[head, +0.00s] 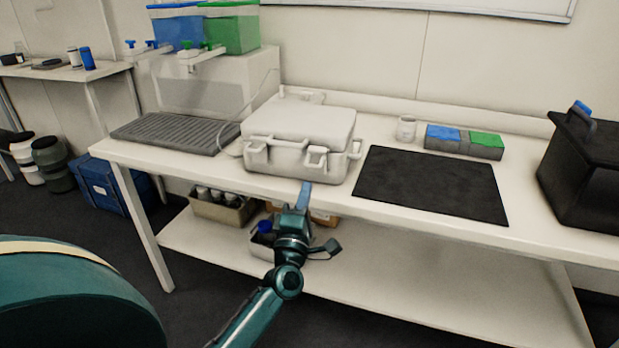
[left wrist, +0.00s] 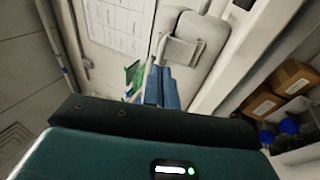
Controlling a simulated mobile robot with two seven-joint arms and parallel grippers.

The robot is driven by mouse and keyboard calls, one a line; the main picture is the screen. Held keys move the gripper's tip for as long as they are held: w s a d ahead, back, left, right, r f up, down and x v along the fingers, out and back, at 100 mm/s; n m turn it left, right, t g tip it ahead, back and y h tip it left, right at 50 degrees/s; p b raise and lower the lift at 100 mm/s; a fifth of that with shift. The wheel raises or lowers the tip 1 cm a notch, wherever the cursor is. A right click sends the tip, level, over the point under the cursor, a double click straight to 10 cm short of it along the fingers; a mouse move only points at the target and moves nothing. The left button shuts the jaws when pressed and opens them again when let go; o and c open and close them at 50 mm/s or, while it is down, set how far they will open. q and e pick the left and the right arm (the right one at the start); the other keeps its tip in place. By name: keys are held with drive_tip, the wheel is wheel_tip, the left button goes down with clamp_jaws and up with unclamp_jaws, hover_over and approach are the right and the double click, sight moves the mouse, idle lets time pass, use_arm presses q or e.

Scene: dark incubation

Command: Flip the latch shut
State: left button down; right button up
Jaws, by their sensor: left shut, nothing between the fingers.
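A white hard case (head: 298,130) with its lid down stands on the bench. Its front carries a left latch (head: 256,151) and a right latch (head: 317,152); the right one seems to stick out a little, but I cannot tell its exact angle. My left gripper (head: 304,193) has blue fingers, shut and empty. It is just in front of the bench edge, below the right latch and apparently apart from it. In the left wrist view the shut fingers (left wrist: 162,86) point toward a latch (left wrist: 180,50) on the case's pale front. My right gripper is not in view.
A black mat (head: 430,184) lies right of the case, with a blue and green block (head: 463,141) and a white cup (head: 406,128) behind it. A grey ribbed tray (head: 175,132) is on the left. A black box (head: 585,170) stands far right. Bins (head: 222,207) sit on the lower shelf.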

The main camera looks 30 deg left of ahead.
sight(316, 152)
use_arm(q)
drive_tip(key=shift+x, duration=2.1)
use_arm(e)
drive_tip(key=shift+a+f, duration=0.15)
